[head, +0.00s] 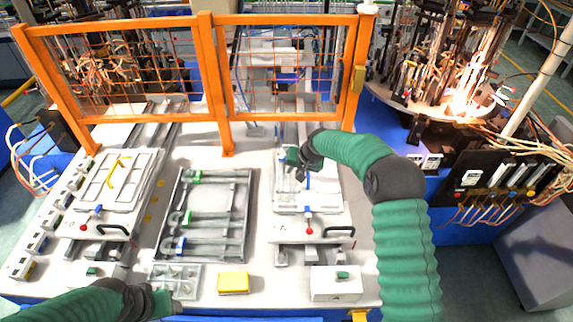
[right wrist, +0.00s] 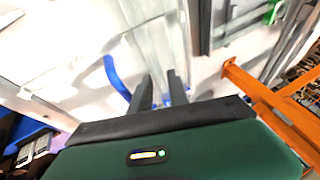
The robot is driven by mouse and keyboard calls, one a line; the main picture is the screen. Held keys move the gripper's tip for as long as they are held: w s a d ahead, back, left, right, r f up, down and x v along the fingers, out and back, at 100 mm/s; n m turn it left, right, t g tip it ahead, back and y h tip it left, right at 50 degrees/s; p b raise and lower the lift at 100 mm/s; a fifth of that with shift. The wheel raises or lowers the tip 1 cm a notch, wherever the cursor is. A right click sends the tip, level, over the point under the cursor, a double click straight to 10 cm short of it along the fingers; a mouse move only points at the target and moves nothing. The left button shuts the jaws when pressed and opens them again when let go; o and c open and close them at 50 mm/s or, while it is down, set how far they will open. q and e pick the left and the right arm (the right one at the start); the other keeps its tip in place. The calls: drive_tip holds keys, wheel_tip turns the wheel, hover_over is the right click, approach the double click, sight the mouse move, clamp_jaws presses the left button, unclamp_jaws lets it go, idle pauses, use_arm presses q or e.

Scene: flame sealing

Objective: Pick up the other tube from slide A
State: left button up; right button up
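Slide A (head: 284,205) is the white plate on the right of the table, marked "A" near its front edge. A blue piece (head: 308,183) stands out on it; a curved blue strip (right wrist: 116,77) lies left of the fingers in the right wrist view. Clear tube glass is hard to make out against the white plate. My right gripper (head: 300,173) is low over the slide, and its two fingers (right wrist: 160,88) are apart. Small blue bits (right wrist: 184,94) show by the right finger. My left gripper (head: 165,300) is low at the front left; its fingers are unclear.
A grey rack (head: 246,215) with green- and blue-marked glass pieces lies in the middle. A second slide (head: 95,222) with a yellow piece (head: 118,172) is at left. A yellow block (head: 233,283) sits in front. An orange mesh fence (head: 228,135) and flame machine (head: 465,105) stand behind.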

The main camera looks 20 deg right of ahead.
drive_tip(key=shift+f, duration=0.25)
drive_tip(key=shift+w+d+f, duration=0.35)
drive_tip(key=shift+d, duration=0.05)
drive_tip(key=shift+c, duration=0.8)
drive_tip(key=shift+d, duration=0.15)
clamp_jaws()
drive_tip(key=shift+a+r, duration=0.2)
drive_tip(key=shift+a, duration=0.1)
